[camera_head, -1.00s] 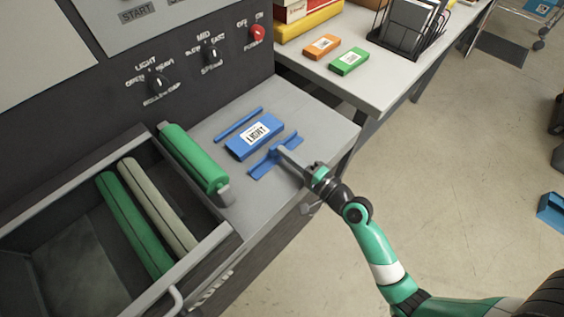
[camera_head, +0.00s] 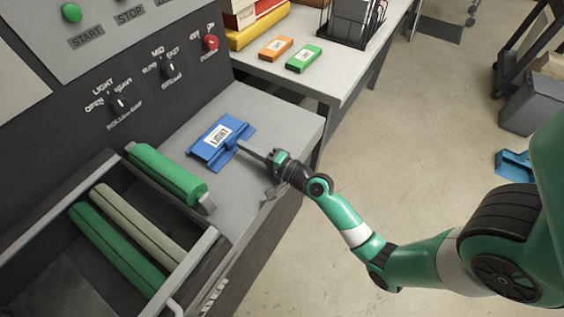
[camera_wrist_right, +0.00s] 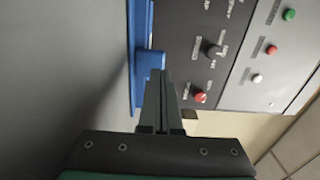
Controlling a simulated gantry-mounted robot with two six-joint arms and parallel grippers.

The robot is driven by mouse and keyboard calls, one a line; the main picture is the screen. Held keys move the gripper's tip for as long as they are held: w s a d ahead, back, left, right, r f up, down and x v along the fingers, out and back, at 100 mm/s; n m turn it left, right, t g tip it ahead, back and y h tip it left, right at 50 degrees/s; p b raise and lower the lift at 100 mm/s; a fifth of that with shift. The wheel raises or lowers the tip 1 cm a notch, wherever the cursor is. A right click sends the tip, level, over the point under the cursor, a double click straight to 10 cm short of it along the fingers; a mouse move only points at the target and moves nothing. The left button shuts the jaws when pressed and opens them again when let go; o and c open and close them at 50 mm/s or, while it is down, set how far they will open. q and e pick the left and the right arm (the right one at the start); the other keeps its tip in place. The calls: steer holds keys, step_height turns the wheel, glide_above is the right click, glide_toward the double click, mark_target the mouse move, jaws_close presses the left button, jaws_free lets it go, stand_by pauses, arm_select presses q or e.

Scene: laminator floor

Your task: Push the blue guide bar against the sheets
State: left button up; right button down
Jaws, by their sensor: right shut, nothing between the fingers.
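The blue guide bar (camera_head: 231,146) lies on the grey machine shelf. It is along the near side of the blue sheet pack (camera_head: 216,135), which has a white label reading LIGHT. No clear gap shows between bar and pack in the head view. My right gripper (camera_head: 241,148) is shut and empty, its fingertips at the tab on the bar's near side. In the right wrist view the shut fingers (camera_wrist_right: 158,75) point at the blue bar's tab (camera_wrist_right: 149,62), close to or touching it. The thin blue strip beyond the pack cannot be made out separately now. My left gripper is not in view.
A green roller (camera_head: 167,173) lies left of the pack, beside an open drawer with more rollers (camera_head: 115,240). The control panel (camera_head: 140,70) with knobs rises behind. A side table (camera_head: 337,85) holds an orange box (camera_head: 276,48) and a green box (camera_head: 303,58). The shelf's right end is bare.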

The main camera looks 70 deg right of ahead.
steer(key=v, duration=1.1)
steer(key=shift+s+f+b, duration=0.1)
steer(key=shift+s+b, duration=0.2)
steer(key=shift+b, duration=0.05)
steer(key=shift+w, duration=0.1)
